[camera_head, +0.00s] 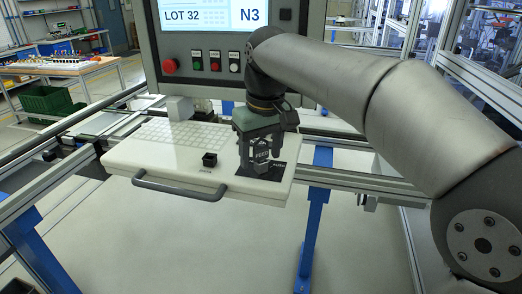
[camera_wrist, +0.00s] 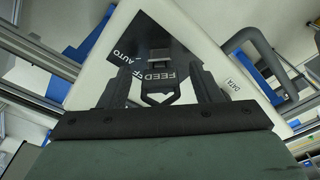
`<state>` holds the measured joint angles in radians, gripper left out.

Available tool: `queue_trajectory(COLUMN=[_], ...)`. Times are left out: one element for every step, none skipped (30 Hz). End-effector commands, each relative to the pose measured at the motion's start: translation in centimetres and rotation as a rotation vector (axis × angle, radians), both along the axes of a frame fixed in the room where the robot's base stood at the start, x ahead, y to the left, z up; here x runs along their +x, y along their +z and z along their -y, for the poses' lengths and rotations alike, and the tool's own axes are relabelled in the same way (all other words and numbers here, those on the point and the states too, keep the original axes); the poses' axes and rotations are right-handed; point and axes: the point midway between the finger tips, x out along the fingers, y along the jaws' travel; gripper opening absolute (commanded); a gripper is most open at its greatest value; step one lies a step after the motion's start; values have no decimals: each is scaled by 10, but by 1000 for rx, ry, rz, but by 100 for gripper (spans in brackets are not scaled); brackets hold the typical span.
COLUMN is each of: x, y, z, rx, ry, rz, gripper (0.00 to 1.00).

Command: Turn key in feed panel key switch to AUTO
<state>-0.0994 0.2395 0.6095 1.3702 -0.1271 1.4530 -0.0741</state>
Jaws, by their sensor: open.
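The feed panel (camera_head: 130,160) is a white slab with a grey front handle. Near its right end is a black label plate (camera_head: 272,171), and a grey metal key switch (camera_head: 261,148) stands on it. My gripper (camera_head: 261,161) points down over the switch, with a finger on each side. In the wrist view the open fingers (camera_wrist: 162,82) stand on both sides of a dark key with a looped bow (camera_wrist: 158,98). The plate (camera_wrist: 141,40) there reads FEED, AUTO and a partly covered OFF. I cannot tell whether the fingers touch the key or which mark it points to.
Behind the panel is a console with a screen (camera_head: 209,15) and a red button (camera_head: 170,65). Aluminium rails (camera_head: 370,182) run alongside. Open floor lies in front.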

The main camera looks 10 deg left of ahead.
Motion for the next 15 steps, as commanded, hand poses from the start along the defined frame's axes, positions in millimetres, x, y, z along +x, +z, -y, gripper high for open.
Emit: queue_trajectory(x=[0, 0, 0, 0, 0, 0, 0, 0, 0, 0, 0, 0, 0, 0, -1], y=[0, 0, 0, 0, 0, 0, 0, 0, 0, 0, 0, 1, 1, 2, 2], z=[0, 0, 0, 0, 0, 0, 0, 0, 0, 0, 0, 0, 0, -1, -1], rx=[0, 0, 0, 0, 0, 0, 0, 0, 0, 0, 0, 0, 0, 0, -1], ry=[0, 0, 0, 0, 0, 0, 0, 0, 0, 0, -1, -9, -22, -40, -77], rz=[0, 0, 0, 0, 0, 0, 0, 0, 0, 0, 0, 0, 0, 0, 1], gripper=[58, 58, 53, 44, 36, 25, 16, 10, 10, 10, 10, 10, 10, 10, 10])
